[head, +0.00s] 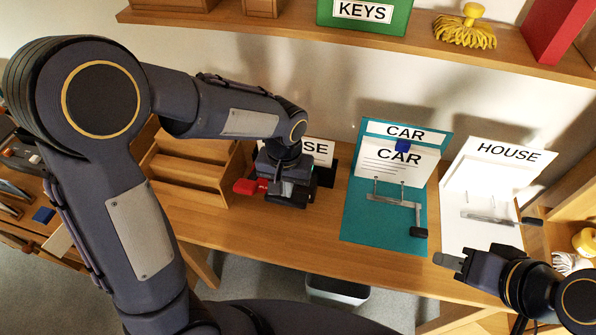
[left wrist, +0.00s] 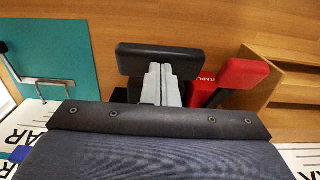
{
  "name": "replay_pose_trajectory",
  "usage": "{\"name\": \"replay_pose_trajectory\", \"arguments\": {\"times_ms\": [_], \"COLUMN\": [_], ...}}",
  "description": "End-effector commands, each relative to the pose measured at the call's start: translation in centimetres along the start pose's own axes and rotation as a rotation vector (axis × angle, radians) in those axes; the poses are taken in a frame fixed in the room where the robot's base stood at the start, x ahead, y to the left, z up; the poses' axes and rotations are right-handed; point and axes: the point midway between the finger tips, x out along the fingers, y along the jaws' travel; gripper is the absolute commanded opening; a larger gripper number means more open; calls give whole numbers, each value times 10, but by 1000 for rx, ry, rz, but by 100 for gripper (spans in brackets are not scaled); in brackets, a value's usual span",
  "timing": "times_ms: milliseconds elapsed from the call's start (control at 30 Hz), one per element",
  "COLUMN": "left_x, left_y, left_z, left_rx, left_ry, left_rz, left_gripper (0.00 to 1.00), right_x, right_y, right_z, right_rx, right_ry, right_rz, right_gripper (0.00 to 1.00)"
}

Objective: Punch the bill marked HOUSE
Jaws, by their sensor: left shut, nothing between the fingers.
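A white sheet (head: 320,150) whose visible letters end in "SE" stands behind my left gripper (head: 287,190); the gripper and arm hide the rest. In the left wrist view, my left gripper's grey fingers (left wrist: 160,85) are shut and empty. Their tips are at a black bar (left wrist: 160,58); I cannot tell whether they touch it. Dark parts show below the bar. A red-handled device (head: 245,186) is just left of the gripper in the head view; its red handle (left wrist: 243,74) also shows in the left wrist view. My right gripper (head: 447,261) looks shut, with nothing visible in it.
A teal file (head: 358,225) holds a CAR sheet (head: 392,165). A white file marked HOUSE (head: 505,152) stands right of it, near my right gripper. A wooden sorter (head: 190,170) is left of my left gripper. A shelf (head: 300,25) runs above.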

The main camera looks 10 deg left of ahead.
Motion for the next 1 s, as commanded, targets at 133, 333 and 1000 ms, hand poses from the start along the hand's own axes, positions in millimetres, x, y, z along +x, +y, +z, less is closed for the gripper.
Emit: {"name": "replay_pose_trajectory", "arguments": {"times_ms": [133,333,1000], "left_x": [8,16,25], "left_y": [0,0,0], "left_z": [0,0,1], "left_rx": [0,0,0], "left_ry": [0,0,0], "left_rz": [0,0,0], "left_gripper": [0,0,0], "right_x": [6,11,17], "right_y": [2,5,8], "right_z": [3,5,8], "right_rx": [0,0,0], "right_ry": [0,0,0], "right_rz": [0,0,0], "right_gripper": [36,36,36]}}
